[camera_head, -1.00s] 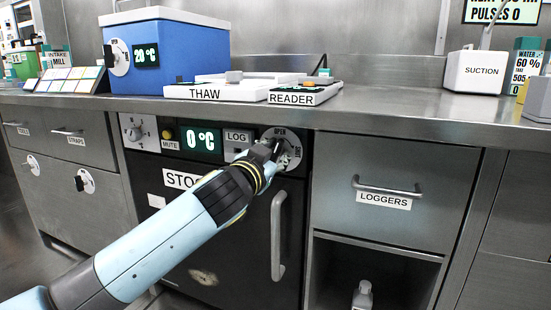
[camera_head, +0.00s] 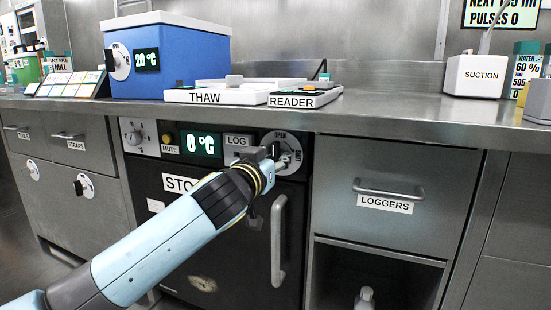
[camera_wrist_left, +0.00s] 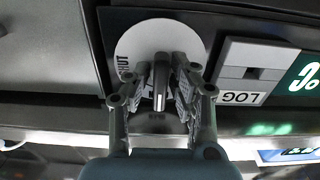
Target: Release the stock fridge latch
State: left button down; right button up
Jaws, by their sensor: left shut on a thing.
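The stock fridge (camera_head: 250,245) is the dark front under the counter, with its door closed as far as I can see. Its latch is a round pale dial (camera_head: 294,143) at the upper right of the front, marked OPEN at the top and SHUT at the right. My left gripper (camera_head: 276,156) is at this dial and partly hides it. In the left wrist view, which is upside down, the latch handle (camera_wrist_left: 160,96) stands between the two fingers, and they are shut on it. It appears to line up with the OPEN mark. My right gripper is not in view.
The fridge's vertical door handle (camera_head: 278,240) is just below the dial. A LOG block (camera_head: 238,141) and a 0 °C display (camera_head: 201,144) are left of it. The counter (camera_head: 400,115) overhangs above. The LOGGERS drawer (camera_head: 390,170) is to the right.

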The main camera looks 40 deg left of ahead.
pick_arm(q)
jog(key=shift+f, duration=0.1)
jog(key=c, duration=1.3)
grip_release()
jog(key=shift+s, duration=0.1)
jog(key=v, duration=1.1)
jog(key=shift+s, duration=0.4)
jog(key=shift+f, duration=0.1)
